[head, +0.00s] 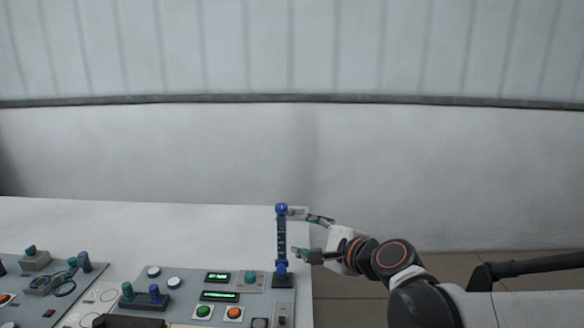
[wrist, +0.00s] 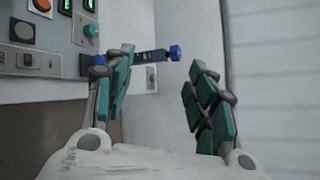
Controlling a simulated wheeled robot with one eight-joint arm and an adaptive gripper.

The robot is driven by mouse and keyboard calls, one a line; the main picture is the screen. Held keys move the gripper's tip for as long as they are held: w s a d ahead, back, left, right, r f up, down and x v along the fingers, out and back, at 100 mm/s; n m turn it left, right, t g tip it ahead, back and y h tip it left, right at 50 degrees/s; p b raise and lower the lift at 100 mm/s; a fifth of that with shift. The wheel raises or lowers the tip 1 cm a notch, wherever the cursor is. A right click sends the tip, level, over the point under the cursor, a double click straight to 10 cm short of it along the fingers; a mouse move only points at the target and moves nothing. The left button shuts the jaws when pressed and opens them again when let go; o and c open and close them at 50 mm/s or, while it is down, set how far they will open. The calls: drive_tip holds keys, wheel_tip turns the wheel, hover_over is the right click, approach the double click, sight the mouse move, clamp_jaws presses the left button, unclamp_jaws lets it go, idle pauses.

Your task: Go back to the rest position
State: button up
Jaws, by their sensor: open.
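My gripper (head: 297,232) is open at the right edge of the control panel in the head view. Its two fingers point left toward an upright dark post with a blue knob on top (head: 281,235). In the wrist view my gripper (wrist: 162,57) has its green-padded fingers spread wide. The post (wrist: 158,55) with its blue tip shows beyond them, partly hidden by the left finger. Nothing is held between the pads. I cannot tell whether a fingertip touches the post.
A grey control panel (head: 188,285) with buttons, small green displays and knobs lies at the lower left on a white table (head: 120,215). Another panel part with a coiled item (head: 50,282) is further left. A white wall stands behind. Open floor (head: 345,290) shows right of the table.

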drive_tip(key=s+d+f+n+g+h, duration=0.2)
drive_tip(key=s+d+f+n+h, duration=0.1)
drive_tip(key=s+d+n, duration=0.5)
drive_tip(key=s+d+f+n+g+h, duration=0.3)
drive_tip(key=s+d+n+h, duration=0.2)
drive_tip(key=s, duration=1)
drive_tip(key=d+n, duration=0.3)
drive_tip(key=n, duration=0.1)
drive_tip(key=shift+s, duration=0.3)
